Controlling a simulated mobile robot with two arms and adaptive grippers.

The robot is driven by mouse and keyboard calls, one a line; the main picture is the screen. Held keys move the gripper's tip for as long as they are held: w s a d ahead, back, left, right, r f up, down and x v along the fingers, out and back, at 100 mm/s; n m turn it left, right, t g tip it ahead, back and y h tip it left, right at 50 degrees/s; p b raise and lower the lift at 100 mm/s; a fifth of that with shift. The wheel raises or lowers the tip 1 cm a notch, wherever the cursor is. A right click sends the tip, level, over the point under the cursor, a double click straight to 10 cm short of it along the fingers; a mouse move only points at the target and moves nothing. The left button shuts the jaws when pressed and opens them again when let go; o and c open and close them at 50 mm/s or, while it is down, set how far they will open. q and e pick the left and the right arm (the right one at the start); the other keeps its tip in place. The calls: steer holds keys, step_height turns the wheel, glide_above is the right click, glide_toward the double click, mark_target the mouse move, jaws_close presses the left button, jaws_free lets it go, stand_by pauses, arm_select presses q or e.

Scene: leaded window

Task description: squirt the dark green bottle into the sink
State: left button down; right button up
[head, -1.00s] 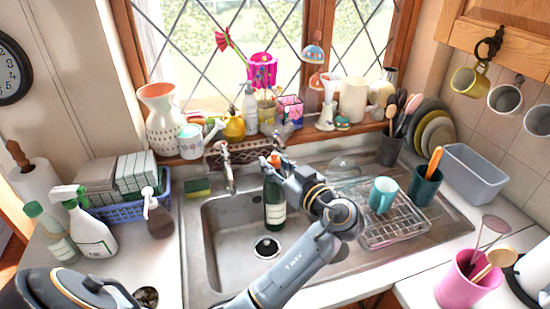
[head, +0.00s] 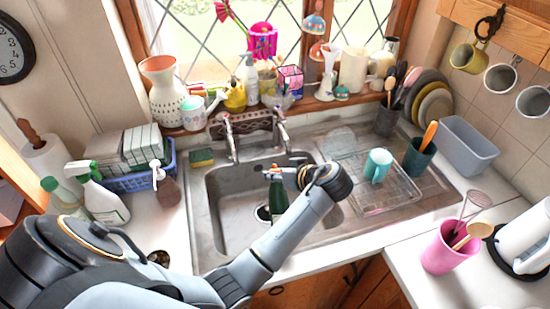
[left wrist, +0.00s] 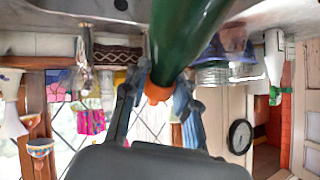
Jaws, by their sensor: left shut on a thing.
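The dark green bottle (head: 278,196) is over the sink basin (head: 232,225), near the drain, with its orange top up and its lower part hidden behind my arm. My left gripper (head: 281,173) is shut on the bottle near its top. In the left wrist view the green bottle (left wrist: 185,38) runs up out of the frame, and its orange cap (left wrist: 157,91) sits between the fingers of my left gripper (left wrist: 157,100). I cannot tell whether the bottle touches the basin floor. My right gripper is not in view.
Taps (head: 230,138) stand behind the basin. A wire rack (head: 385,190) with a teal mug (head: 378,164) is to the right. Spray bottles (head: 104,200) and a blue basket (head: 140,180) are to the left. A pink cup (head: 442,250) stands at the front right.

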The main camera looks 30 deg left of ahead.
arm_select(q)
step_height(320, 180, down, 14)
steer(key=m+g+h+b, duration=0.3)
steer(key=g+h+b, duration=0.3)
steer(key=g+h, duration=0.4)
steer(key=shift+s+d+f, duration=0.2)
steer(key=shift+s+d, duration=0.1)
stand_by(0.9)
steer(key=shift+w+a, duration=0.1)
stand_by(0.9)
